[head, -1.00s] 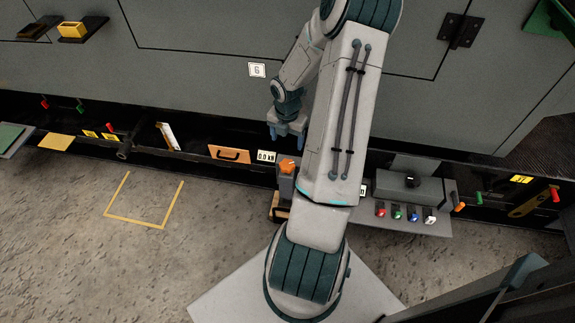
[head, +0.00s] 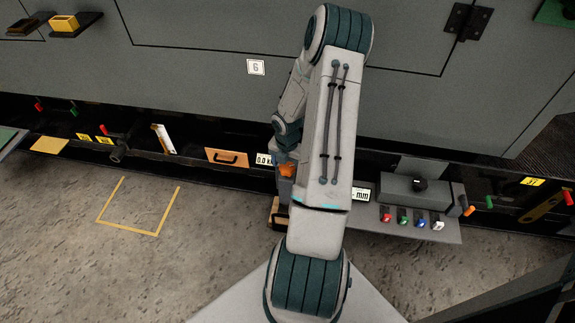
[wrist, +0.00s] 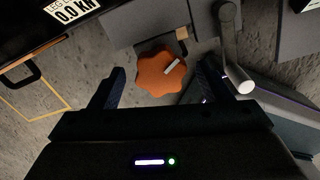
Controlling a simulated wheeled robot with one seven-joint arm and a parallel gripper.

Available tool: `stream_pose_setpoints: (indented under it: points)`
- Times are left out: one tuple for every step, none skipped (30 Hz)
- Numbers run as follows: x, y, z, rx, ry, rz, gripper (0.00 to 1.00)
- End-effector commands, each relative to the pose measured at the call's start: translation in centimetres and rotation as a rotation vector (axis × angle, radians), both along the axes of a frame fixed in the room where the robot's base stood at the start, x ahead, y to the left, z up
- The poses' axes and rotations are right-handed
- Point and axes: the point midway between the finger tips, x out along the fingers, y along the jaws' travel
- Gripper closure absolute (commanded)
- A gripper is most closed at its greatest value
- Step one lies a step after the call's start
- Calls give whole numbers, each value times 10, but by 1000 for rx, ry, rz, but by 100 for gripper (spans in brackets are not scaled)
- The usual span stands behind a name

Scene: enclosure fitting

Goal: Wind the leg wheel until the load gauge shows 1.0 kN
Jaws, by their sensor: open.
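The orange lobed leg wheel (wrist: 162,73) shows in the wrist view with a pale bar across its top. In the head view only part of the wheel (head: 286,169) shows beside my arm. My gripper (wrist: 170,88) is open, with one finger on each side of the wheel in the picture. I cannot tell whether the fingers are level with it or above it. The load gauge (wrist: 73,10) reads 0.0 kN in the wrist view. In the head view the gauge (head: 264,159) is partly covered by my arm.
An orange panel with a black handle (head: 228,158) lies left of the gauge. A grey shelf with several coloured knobs (head: 440,233) and a mm display (head: 360,194) stand to the right. A yellow floor outline (head: 130,228) marks bare floor at the left.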

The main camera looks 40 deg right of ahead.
Motion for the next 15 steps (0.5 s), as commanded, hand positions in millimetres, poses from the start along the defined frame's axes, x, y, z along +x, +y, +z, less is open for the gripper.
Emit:
stream_pose_setpoints:
  points:
    - [0,0,0,0,0,0,29]
    - [0,0,0,0,0,0,29]
    - [0,0,0,0,0,0,29]
    - [0,0,0,0,0,1,37]
    - [0,0,0,0,0,1,45]
    - [0,0,1,0,0,1,57]
    - [0,0,1,0,0,1,65]
    - [0,0,1,0,0,1,73]
    - [0,0,1,0,0,1,74]
    - [0,0,1,0,0,1,74]
    - [0,0,1,0,0,1,74]
    - [0,0,1,0,0,0,74]
    - [1,0,1,0,0,-1,74]
    - [1,1,1,0,-1,-3,74]
    - [1,1,1,0,-1,-8,73]
